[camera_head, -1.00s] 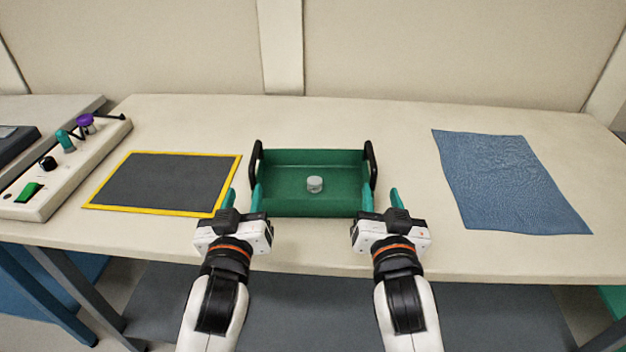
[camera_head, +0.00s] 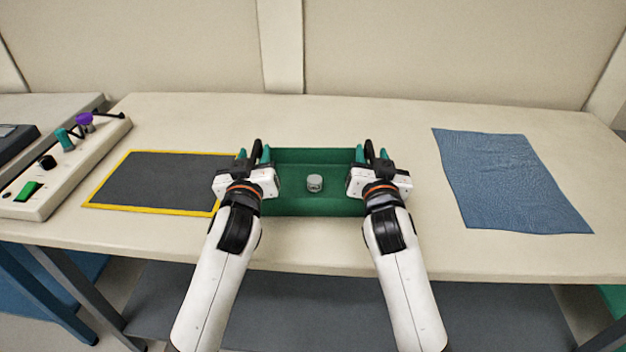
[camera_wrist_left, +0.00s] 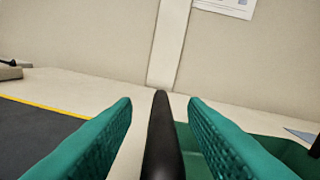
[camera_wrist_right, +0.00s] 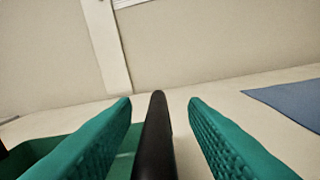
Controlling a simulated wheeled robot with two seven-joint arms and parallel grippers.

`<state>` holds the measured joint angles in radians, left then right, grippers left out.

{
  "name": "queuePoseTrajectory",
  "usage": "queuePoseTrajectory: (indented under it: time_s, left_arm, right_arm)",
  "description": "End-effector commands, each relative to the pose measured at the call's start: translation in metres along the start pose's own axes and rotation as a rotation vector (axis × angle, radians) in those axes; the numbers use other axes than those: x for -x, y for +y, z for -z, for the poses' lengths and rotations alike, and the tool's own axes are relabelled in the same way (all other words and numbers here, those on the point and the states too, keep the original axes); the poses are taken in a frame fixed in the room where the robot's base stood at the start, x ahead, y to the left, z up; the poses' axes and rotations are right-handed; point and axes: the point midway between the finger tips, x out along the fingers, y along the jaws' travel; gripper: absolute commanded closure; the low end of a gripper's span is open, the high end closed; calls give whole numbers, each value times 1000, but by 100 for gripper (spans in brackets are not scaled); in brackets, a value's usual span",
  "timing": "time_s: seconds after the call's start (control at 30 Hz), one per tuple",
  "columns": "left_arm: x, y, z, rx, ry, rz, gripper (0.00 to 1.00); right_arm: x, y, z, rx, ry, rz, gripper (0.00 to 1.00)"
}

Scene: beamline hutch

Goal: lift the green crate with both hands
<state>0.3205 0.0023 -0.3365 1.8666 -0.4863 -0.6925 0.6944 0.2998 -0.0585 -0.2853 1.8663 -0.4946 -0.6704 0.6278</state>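The green crate (camera_head: 312,207) stands on the table with a small grey cylinder (camera_head: 314,183) inside it. My left gripper (camera_head: 254,157) is at the crate's left side. In the left wrist view its two green fingers stand apart on either side of the black left handle (camera_wrist_left: 161,135), with gaps to it. My right gripper (camera_head: 373,156) is at the crate's right side. In the right wrist view its fingers are also apart, with the black right handle (camera_wrist_right: 155,135) between them. The lower parts of both handles are hidden in the head view.
A dark mat with a yellow border (camera_head: 150,182) lies left of the crate. A control box (camera_head: 62,165) with knobs and a green switch is at the far left. A blue cloth (camera_head: 510,180) lies at the right. The table behind the crate is clear.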

Motion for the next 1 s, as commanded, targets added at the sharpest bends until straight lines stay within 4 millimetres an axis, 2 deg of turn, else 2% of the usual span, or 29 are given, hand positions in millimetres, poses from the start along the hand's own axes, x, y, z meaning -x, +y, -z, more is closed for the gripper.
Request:
queuePoseTrajectory:
  time_s: [0.17,0.4,0.83,1.0]
  left_arm:
    - [0,0,0,0,0,0,61]
    - [0,0,0,0,0,0,100]
    - [1,-1,-2,1,-3,1,100]
    - [1,-2,-11,2,-3,1,100]
  right_arm:
    - [0,0,0,0,0,0,60]
    - [0,0,0,1,-1,0,100]
    - [0,0,-2,-1,-3,-1,100]
    - [0,2,-11,-1,-3,0,100]
